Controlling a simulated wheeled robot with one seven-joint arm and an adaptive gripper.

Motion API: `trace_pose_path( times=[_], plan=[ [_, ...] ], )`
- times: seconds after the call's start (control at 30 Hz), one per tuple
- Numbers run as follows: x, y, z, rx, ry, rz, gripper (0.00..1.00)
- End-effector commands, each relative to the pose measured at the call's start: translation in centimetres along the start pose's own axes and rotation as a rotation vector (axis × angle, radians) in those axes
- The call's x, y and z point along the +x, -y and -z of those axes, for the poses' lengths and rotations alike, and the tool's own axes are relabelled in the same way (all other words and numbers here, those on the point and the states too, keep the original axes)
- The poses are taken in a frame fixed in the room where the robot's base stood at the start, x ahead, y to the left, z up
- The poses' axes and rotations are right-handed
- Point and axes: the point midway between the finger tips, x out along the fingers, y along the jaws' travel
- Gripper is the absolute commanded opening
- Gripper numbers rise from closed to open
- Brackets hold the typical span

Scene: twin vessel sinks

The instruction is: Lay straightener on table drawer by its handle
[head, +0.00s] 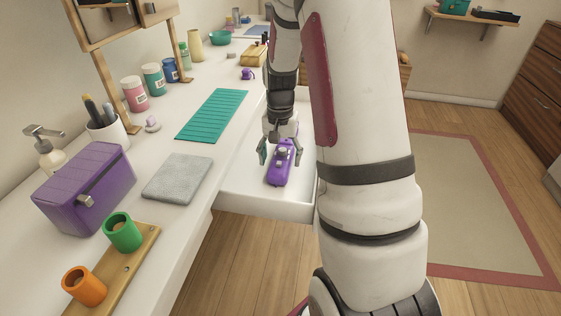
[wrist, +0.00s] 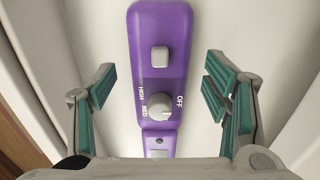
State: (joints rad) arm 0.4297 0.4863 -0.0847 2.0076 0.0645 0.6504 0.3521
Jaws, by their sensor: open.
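The purple straightener (head: 279,174) lies inside the open white table drawer (head: 250,203). In the wrist view the straightener (wrist: 160,75) runs lengthwise up the picture, with a grey square button and a dial marked OFF, MED and HIGH. My gripper (head: 280,153) is open above it, with one finger on either side. In the wrist view my gripper (wrist: 160,88) shows clear gaps between its green finger pads and the purple body.
On the white tabletop left of the drawer are a grey cloth (head: 177,178), a teal mat (head: 212,115), a purple box (head: 84,190) and a wooden holder (head: 122,262) with green and orange cups. Bare drawer floor shows beside the straightener.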

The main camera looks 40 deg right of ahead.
Motion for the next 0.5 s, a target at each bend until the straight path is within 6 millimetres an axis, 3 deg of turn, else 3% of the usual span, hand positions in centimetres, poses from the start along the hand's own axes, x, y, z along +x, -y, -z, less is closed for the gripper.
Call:
trace_pose_path(
  times=[0.2, 0.5],
  plan=[
    [-5.0, 0.0, 0.1, 0.0, -0.004, 0.002, 0.7],
    [-9.0, 0.0, 0.0, 0.0, -0.002, 0.001, 0.7]
  ],
)
